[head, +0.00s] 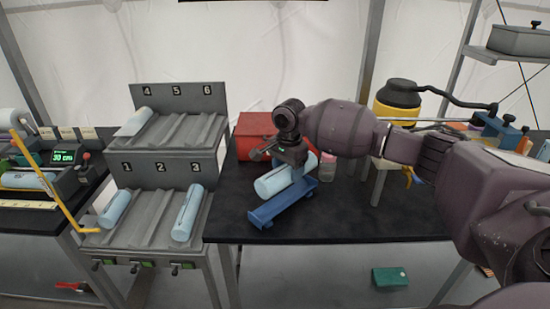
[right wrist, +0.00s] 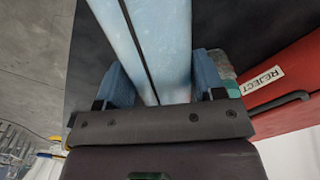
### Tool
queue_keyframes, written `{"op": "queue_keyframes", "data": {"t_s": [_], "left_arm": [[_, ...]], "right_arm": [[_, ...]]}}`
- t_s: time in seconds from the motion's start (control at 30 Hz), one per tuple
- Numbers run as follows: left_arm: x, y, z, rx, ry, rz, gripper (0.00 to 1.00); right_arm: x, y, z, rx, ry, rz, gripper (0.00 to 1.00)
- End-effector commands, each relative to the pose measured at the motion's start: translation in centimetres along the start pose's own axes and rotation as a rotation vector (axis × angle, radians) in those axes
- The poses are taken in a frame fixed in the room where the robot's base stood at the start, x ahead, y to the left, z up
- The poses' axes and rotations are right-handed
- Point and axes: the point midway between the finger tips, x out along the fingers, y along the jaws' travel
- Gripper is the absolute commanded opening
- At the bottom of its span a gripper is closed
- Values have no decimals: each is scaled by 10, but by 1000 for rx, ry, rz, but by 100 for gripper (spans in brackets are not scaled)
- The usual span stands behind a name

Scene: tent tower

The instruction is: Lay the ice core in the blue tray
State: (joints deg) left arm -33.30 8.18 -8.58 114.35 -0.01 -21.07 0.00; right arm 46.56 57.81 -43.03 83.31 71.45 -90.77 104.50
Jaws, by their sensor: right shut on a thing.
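The ice core (head: 273,182) is a pale blue cylinder. My right gripper (head: 293,163) is shut around it from above, and the core slants from lower left to upper right. The right wrist view shows the core (right wrist: 160,40) with a dark line along its length, between two blue finger pads. The blue tray (head: 284,206) sits on the black table and slants the same way. In the head view the core shows just behind and over the tray's far edge; I cannot tell whether they touch. My left gripper is not in view.
A red box (head: 254,133) stands behind, labelled REJECT in the right wrist view (right wrist: 290,85). A numbered grey rack (head: 152,205) at left holds several similar cores. A yellow-and-black container (head: 398,98) stands back right. The table front right of the tray (head: 370,220) is clear.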

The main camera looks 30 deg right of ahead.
Motion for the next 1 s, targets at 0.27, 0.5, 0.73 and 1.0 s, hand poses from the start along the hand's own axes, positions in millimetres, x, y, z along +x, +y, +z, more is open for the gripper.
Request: {"op": "queue_keyframes", "data": {"t_s": [0.27,0.5,0.73,1.0], "left_arm": [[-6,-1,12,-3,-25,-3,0],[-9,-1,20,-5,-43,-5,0],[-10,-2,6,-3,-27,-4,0],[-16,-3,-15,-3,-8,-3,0]], "right_arm": [[-1,0,0,-2,0,-1,0],[-1,0,0,-2,0,0,0],[-7,-2,1,-2,-1,31,0],[-12,-2,1,-2,-4,108,0]]}}
